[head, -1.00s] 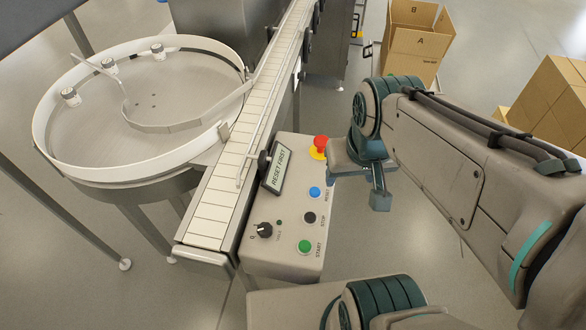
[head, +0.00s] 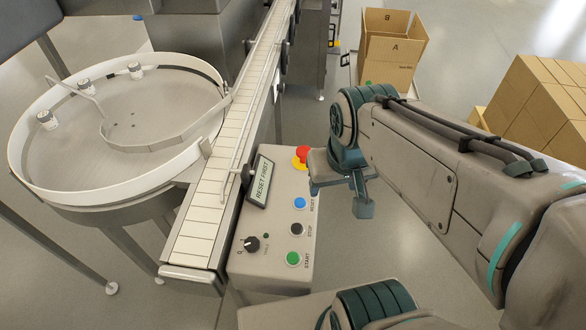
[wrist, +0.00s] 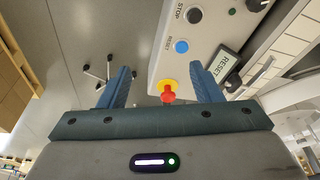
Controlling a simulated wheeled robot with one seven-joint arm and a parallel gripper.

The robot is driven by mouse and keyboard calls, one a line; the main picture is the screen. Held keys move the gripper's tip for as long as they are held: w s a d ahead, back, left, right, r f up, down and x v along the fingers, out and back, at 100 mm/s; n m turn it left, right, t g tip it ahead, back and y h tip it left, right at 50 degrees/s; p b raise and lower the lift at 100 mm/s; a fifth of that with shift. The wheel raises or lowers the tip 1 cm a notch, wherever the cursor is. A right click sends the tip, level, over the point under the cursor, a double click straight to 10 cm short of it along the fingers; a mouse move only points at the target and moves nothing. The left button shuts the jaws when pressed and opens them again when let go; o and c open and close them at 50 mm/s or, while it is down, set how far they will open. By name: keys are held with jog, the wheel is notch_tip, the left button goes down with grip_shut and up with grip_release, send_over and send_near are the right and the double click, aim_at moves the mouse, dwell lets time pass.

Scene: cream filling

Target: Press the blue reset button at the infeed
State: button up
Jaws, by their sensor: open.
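The blue reset button (head: 299,203) sits on the grey control box beside the conveyor, labelled RESET, between the red emergency stop and the black stop button. In the wrist view the blue button (wrist: 182,46) lies ahead of and between the finger lines, past the red stop knob. My gripper (head: 362,192) is to the right of the box, apart from the button. In the wrist view my gripper (wrist: 160,82) shows two blue fingers spread wide with nothing held. A small display (head: 261,182) on the box reads RESET FIRST.
The red emergency stop (head: 302,155) stands up near the gripper. The black stop button (head: 296,229), green start button (head: 293,259) and black dial (head: 251,244) share the box. The conveyor (head: 214,183) and round turntable (head: 202,151) lie left. Cardboard boxes (head: 392,47) stand behind.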

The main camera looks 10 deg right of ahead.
grip_shut()
dwell(1.5)
